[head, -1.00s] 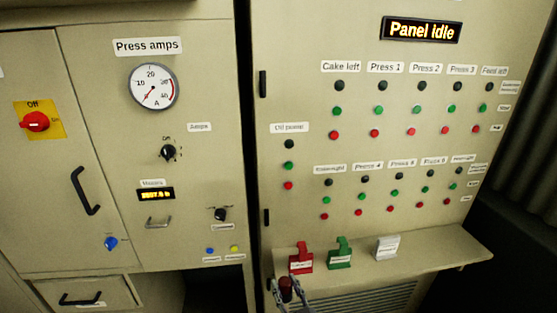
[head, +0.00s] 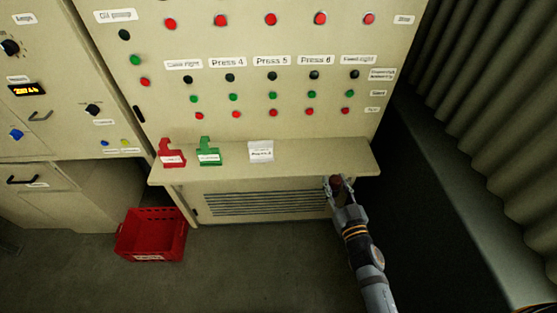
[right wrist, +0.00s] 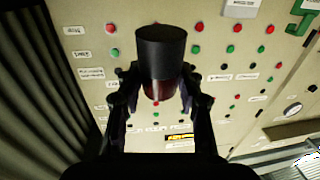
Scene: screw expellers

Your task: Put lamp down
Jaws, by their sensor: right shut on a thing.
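The lamp is a small dark red and black cylinder (head: 336,182). My right gripper (head: 338,187) is shut on it near the right end of the panel's shelf, at or just in front of the shelf's front edge. In the right wrist view the lamp (right wrist: 161,55) stands between the two fingers, its black end towards the camera and its dark red part between the fingertips. I cannot tell whether it touches the shelf (head: 315,160). My left gripper is not in view.
On the shelf stand a red tag holder (head: 171,154), a green one (head: 208,152) and a white card block (head: 261,152). The shelf is clear to their right. A red crate (head: 151,236) sits on the floor. A corrugated wall (head: 480,100) is at the right.

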